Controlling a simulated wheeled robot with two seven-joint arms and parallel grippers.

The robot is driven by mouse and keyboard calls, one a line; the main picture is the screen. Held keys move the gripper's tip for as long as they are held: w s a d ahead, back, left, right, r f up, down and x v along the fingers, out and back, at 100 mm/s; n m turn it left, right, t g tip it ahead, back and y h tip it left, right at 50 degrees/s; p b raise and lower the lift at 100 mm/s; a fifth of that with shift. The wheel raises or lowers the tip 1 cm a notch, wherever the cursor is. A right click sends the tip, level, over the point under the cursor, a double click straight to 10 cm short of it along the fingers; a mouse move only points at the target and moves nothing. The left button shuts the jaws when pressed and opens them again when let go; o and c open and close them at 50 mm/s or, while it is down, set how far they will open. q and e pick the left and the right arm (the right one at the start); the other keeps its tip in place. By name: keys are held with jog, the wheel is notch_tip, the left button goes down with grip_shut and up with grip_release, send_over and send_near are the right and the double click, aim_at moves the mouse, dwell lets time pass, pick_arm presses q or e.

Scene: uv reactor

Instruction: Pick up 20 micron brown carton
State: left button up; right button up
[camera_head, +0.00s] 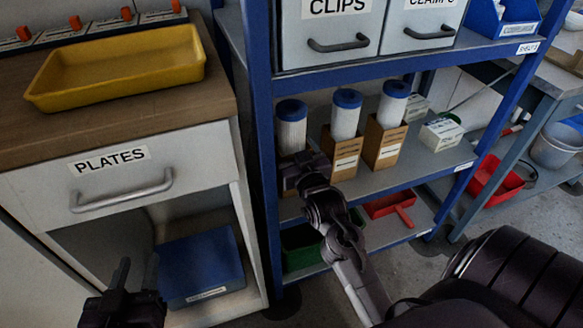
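Brown cartons with white labels stand upright in a row on the blue shelf unit's middle shelf. Each has a white filter cylinder with a blue cap rising above it. One carton (342,158) is in the middle and another carton (383,146) is to its right. At the left end is a filter cylinder (291,128); what is below it is mostly hidden by my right gripper (304,168). The label print is too small to read. My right gripper is in front of the left end, its fingers unclear against the dark. My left gripper (136,272) is open and empty, low by the cabinet.
A yellow tray (120,72) sits on the wooden-topped cabinet with a PLATES drawer (120,170). Blue shelf posts (262,130) flank the shelf opening. Small white-green boxes (441,133) stand right of the cartons. A red tray (388,205) is on the lower shelf.

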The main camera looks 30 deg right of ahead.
jog(key=c, duration=0.7)
jog(key=shift+c, duration=0.5)
jog(key=shift+r, duration=0.15)
